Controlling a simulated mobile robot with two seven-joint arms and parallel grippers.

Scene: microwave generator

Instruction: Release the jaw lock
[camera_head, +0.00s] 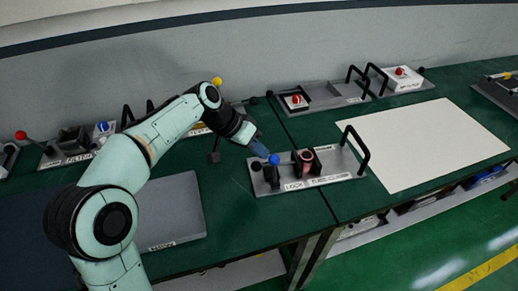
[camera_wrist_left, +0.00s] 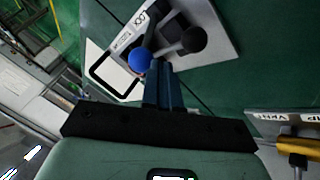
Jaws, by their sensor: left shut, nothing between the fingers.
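A grey plate (camera_head: 340,178) with a label starting "LOCK" lies on the green table; the rest of the label is hard to read. It carries a blue ball knob (camera_head: 274,160), a black ball knob (camera_head: 255,167), dark blocks, a reddish ring-shaped part (camera_head: 307,156) and a black handle. My left gripper (camera_head: 261,150) is shut and empty, just above and behind the blue knob. In the left wrist view the closed fingers (camera_wrist_left: 166,86) point at the plate, with the blue knob (camera_wrist_left: 139,60) and black knob (camera_wrist_left: 194,39) close beyond the tips. I cannot tell whether they touch.
A large white sheet (camera_head: 425,142) lies right of the plate. A dark flat panel (camera_head: 175,215) lies to the left. Other fixtures with handles and red knobs (camera_head: 296,99) line the back near the wall. Green table is bare in front of the plate.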

